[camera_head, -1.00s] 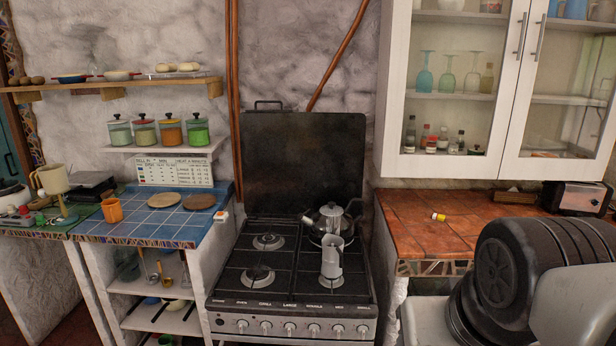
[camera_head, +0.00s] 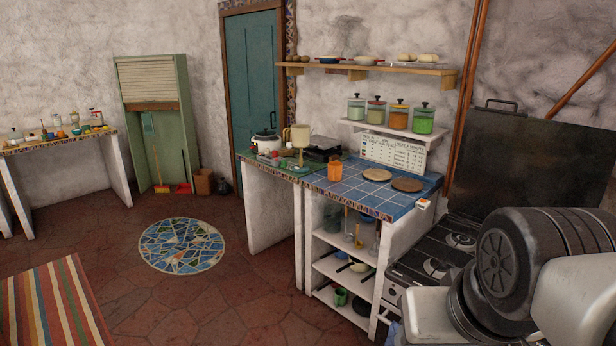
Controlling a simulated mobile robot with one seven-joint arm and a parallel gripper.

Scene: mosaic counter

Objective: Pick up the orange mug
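The orange mug (camera_head: 335,171) stands upright on the left part of the blue-tiled counter (camera_head: 347,189), near its front left edge. Two round brown boards (camera_head: 407,185) lie to its right on the same counter. My folded dark arm and pale body parts fill the lower right of the view. My gripper cannot be made out, and nothing of it shows near the mug.
The stove (camera_head: 432,265) is at right. Open floor with a round mosaic (camera_head: 181,246) lies left of the counter; a striped rug (camera_head: 55,305) is at lower left.

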